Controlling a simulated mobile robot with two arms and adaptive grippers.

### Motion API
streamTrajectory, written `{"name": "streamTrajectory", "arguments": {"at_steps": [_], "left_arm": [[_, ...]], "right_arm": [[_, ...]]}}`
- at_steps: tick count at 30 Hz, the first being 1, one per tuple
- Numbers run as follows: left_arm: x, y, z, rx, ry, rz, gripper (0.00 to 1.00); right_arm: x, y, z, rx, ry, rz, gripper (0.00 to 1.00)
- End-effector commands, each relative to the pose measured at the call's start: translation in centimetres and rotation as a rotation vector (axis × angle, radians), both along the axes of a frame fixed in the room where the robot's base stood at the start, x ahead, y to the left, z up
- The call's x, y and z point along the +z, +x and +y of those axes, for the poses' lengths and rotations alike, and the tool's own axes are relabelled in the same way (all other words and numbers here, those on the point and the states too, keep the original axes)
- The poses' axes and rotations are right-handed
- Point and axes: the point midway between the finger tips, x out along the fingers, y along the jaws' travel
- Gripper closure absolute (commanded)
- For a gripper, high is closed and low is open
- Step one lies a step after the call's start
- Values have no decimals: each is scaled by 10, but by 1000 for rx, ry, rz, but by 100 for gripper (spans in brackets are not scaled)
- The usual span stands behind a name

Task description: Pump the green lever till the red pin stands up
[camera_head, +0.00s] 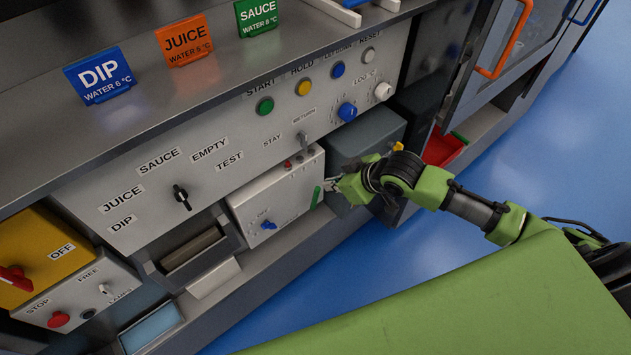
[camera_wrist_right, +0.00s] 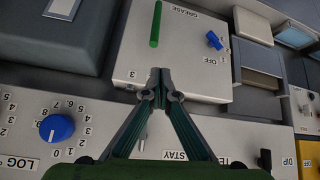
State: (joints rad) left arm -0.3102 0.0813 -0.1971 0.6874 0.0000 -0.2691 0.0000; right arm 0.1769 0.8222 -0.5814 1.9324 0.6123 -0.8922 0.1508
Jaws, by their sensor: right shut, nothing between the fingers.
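The green lever (camera_head: 316,197) is a slim green bar on the right part of a white box's front (camera_head: 248,213). In the right wrist view the lever (camera_wrist_right: 156,24) lies beyond my fingertips, with a gap between. My right gripper (camera_head: 333,186) is beside the lever, to its right in the head view. In the wrist view its fingers (camera_wrist_right: 160,80) meet at the tips, shut and empty, over the white box. A small red spot (camera_head: 287,164) on the box's top may be the red pin; it is too small to tell its tilt. My left gripper is out of view.
A blue knob (camera_head: 268,225) sits on the white box's front. The control panel (camera_head: 235,160) with buttons and knobs rises behind. A dark grey box (camera_head: 367,138) stands right of the white box. Blue floor (camera_head: 415,262) lies clear in front.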

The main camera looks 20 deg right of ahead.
Motion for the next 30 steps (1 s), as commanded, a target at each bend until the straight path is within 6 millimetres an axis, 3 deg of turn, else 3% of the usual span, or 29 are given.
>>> {"name": "streamTrajectory", "arguments": {"at_steps": [6,18,30], "left_arm": [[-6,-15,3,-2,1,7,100],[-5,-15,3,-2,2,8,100],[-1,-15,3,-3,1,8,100]], "right_arm": [[3,9,-10,-9,1,-8,100],[1,10,-9,-8,1,-8,100],[-43,45,9,-10,3,-7,100]]}}
